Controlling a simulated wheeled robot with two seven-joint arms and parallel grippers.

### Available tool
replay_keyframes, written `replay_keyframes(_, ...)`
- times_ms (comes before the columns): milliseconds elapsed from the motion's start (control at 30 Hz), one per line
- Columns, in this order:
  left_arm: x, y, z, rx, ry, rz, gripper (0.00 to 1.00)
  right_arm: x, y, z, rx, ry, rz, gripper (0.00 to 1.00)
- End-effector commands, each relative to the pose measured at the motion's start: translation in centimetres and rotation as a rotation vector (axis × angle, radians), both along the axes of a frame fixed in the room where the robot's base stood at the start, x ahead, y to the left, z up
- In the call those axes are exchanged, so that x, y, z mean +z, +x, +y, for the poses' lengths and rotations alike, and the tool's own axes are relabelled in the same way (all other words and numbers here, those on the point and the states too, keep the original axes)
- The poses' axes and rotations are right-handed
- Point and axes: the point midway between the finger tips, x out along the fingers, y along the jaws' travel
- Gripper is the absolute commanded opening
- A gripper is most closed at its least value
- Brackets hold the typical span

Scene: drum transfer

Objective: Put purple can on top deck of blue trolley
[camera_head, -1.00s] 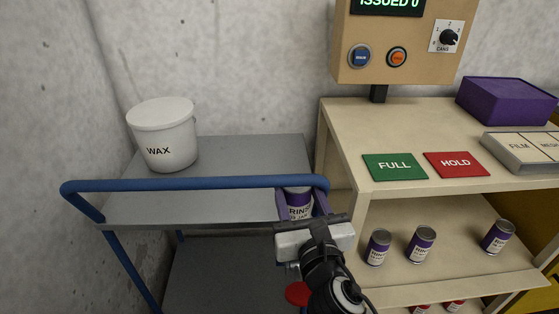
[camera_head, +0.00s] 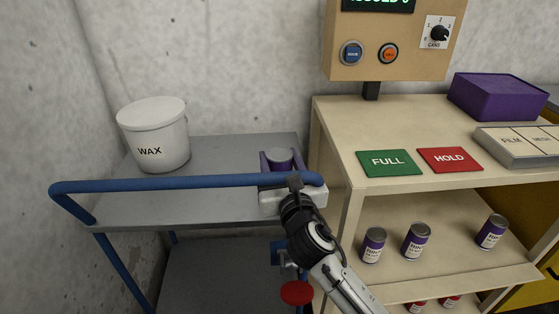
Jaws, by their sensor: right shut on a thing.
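A purple can with a grey lid (camera_head: 279,158) is over the right part of the blue trolley's grey top deck (camera_head: 230,150). My right gripper (camera_head: 278,164) is shut on it, with a finger on each side. The trolley's blue handle rail (camera_head: 160,183) crosses in front of the can and hides its lower part. I cannot tell whether the can touches the deck. My left gripper does not show.
A white WAX tub (camera_head: 154,135) stands on the deck's left part. Several purple cans (camera_head: 416,241) stand on the bench's lower shelf at right. The bench top holds green FULL (camera_head: 389,163) and red HOLD (camera_head: 450,160) plates. The deck's middle is clear.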

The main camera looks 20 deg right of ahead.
Motion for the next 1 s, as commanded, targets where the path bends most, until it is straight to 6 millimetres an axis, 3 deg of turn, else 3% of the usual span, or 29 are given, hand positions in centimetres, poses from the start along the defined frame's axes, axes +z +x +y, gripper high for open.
replay_keyframes(100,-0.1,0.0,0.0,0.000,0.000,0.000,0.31,-0.2,0.0,0.0,0.001,-0.001,-0.003,0.13)
replay_keyframes(133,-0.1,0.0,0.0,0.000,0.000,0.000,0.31,-0.4,0.0,0.0,0.000,0.000,0.001,0.48)
replay_keyframes(233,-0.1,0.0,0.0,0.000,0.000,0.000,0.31,-0.3,0.0,0.0,0.000,0.000,0.000,0.65)
replay_keyframes(633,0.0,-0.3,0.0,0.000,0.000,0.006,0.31,0.0,-0.4,0.1,0.000,-0.001,0.001,0.65)
replay_keyframes(1000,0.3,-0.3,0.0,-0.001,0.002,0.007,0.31,-0.1,-7.7,1.2,0.002,0.001,0.004,0.65)
